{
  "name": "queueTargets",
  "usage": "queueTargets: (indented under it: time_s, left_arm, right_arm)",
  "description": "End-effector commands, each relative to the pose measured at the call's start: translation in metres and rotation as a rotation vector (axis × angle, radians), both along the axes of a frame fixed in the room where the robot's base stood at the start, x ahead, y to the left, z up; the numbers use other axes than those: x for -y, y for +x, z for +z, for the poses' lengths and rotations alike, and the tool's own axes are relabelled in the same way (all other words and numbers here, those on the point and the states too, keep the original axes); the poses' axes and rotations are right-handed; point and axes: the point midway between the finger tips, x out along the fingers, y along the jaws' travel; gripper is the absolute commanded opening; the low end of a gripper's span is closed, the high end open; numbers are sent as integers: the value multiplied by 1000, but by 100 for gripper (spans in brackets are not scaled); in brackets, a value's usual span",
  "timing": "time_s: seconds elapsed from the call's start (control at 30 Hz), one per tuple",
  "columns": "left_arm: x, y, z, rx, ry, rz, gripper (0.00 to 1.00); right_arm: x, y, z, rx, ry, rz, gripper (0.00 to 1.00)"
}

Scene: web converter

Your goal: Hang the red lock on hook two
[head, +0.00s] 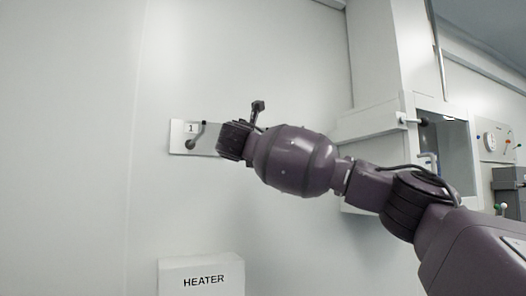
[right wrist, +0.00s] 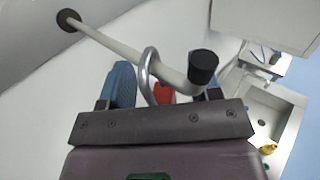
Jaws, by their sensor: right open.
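In the right wrist view a pale hook rod (right wrist: 120,47) runs from a round dark base on the wall to a black end cap. The lock's grey shackle (right wrist: 147,65) loops at the rod and appears to hang around it. Part of the red lock (right wrist: 163,92) shows below the rod, between the blue finger pads of my right gripper (right wrist: 165,92). The gripper is open, with gaps beside the lock. In the head view my right gripper (head: 234,140) is at the hook plate (head: 177,140), hiding its right part. Hook one (head: 192,142), beside label 1, is empty. My left gripper is out of view.
A white box marked HEATER (head: 203,280) stands below the hook plate. A white cabinet and column (head: 375,60) stand right of the wall, with a recessed panel and gauge (head: 490,141) beyond. The wall left of the plate is clear.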

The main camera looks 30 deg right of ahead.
Motion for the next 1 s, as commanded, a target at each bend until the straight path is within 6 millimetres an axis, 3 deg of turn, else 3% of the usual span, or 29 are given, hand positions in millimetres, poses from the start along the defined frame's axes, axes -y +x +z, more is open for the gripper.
queueTargets:
  time_s: [0.07, 0.47, 1.0]
  left_arm:
    - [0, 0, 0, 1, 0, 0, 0]
    - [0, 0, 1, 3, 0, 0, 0]
    - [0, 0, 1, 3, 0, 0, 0]
  right_arm:
    - [0, 0, 0, 0, 0, 0, 57]
    - [0, 0, 0, 0, 0, 0, 0]
    - [0, 4, 0, 0, 0, 1, 0]
